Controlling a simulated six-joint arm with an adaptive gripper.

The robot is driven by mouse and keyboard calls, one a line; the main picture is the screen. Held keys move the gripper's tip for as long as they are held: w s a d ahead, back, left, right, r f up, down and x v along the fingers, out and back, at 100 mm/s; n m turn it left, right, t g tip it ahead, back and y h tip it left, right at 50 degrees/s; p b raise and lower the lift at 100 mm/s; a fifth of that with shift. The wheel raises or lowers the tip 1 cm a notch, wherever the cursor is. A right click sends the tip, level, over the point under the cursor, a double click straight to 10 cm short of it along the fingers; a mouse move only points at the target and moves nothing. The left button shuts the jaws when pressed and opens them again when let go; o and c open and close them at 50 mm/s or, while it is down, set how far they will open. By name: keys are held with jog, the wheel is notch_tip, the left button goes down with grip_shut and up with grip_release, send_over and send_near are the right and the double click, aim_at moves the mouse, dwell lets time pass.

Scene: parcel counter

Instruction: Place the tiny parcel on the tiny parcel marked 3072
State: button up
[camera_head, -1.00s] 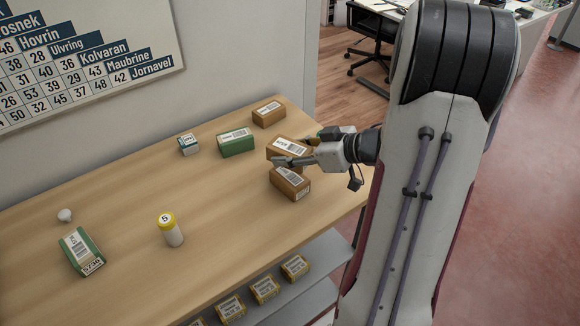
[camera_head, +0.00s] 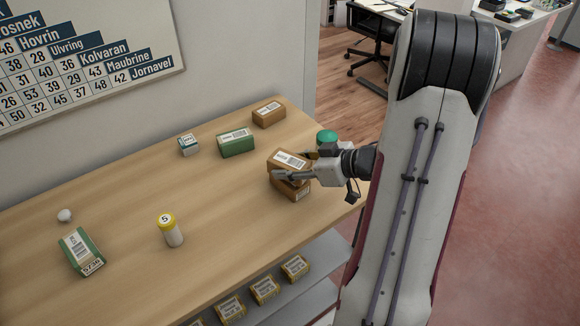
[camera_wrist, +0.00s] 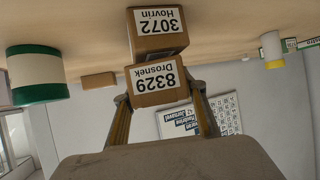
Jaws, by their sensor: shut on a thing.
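A brown tiny parcel labelled 8329 Drosnek (camera_wrist: 158,82) is between my gripper's two fingers (camera_wrist: 163,103), which are shut on it; in the head view this parcel (camera_head: 288,159) is level, label up. The brown tiny parcel marked 3072 Hovrin (camera_wrist: 158,32) stands on the counter directly under it in the head view (camera_head: 296,191), mostly covered by the held parcel and my gripper (camera_head: 285,168). The held parcel sits over it, slightly offset toward the back. I cannot tell whether the two touch or a small gap remains.
A green-and-white round container (camera_head: 327,137) stands behind my gripper. A green parcel (camera_head: 236,143), a brown parcel (camera_head: 269,114) and a small white-teal box (camera_head: 188,145) are farther back. The counter's middle is clear.

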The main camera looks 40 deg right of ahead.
jog(key=shift+f, duration=0.3)
jog(key=shift+f, duration=0.15)
jog(key=o, duration=1.2)
jog(key=shift+o, duration=0.2)
jog(key=shift+s+r, duration=0.1)
jog(key=shift+r, duration=0.1)
jog(key=shift+s+d+r, duration=0.3)
jog(key=shift+s, duration=0.2)
jog(key=v, duration=1)
jog(key=shift+s+r, duration=0.15)
jog(key=shift+s, duration=0.1)
